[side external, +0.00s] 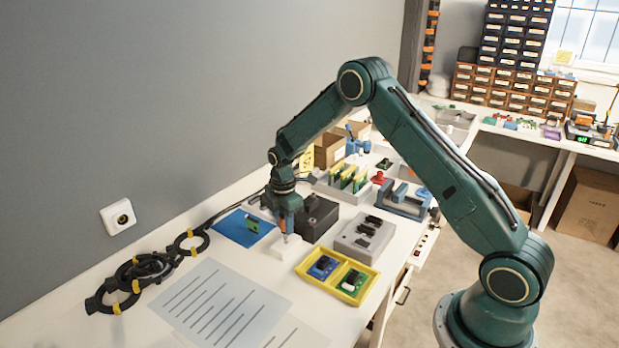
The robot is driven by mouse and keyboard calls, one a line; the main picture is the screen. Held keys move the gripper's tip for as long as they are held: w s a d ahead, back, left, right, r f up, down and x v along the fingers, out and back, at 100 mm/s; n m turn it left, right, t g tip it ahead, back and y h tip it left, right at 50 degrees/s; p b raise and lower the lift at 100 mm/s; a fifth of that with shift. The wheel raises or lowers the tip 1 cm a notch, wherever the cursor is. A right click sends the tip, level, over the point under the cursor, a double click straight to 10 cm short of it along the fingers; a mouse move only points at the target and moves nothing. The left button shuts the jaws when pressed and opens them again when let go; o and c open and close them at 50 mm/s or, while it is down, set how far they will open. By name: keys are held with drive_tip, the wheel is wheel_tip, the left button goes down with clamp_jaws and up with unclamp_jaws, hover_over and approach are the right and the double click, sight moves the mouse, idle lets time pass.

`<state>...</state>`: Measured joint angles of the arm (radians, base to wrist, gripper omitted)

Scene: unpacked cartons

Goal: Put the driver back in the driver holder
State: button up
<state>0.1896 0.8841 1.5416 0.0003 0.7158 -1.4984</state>
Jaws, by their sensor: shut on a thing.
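My gripper (287,207) points down over the bench and is shut on the driver (286,225), which shows only as a small, partly hidden shape between the fingers. The driver looks roughly upright. A low white block (287,249) sits right below it and looks like the driver holder. The driver's lower end is at or just above the block; I cannot tell whether it is touching or inside it.
A black box (318,213) stands close to the right of my gripper. A blue mat (232,229) with a green board lies left. A grey tray (345,242) and a yellow tray (312,277) are to the right and front. Coiled black cables (140,272) and printed sheets (215,305) lie nearer.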

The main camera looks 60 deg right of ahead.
drive_tip(key=shift+f, duration=1.5)
drive_tip(key=o, duration=1.1)
wheel_tip(320, 180, up, 14)
drive_tip(key=shift+f, duration=0.15)
idle(0.3)
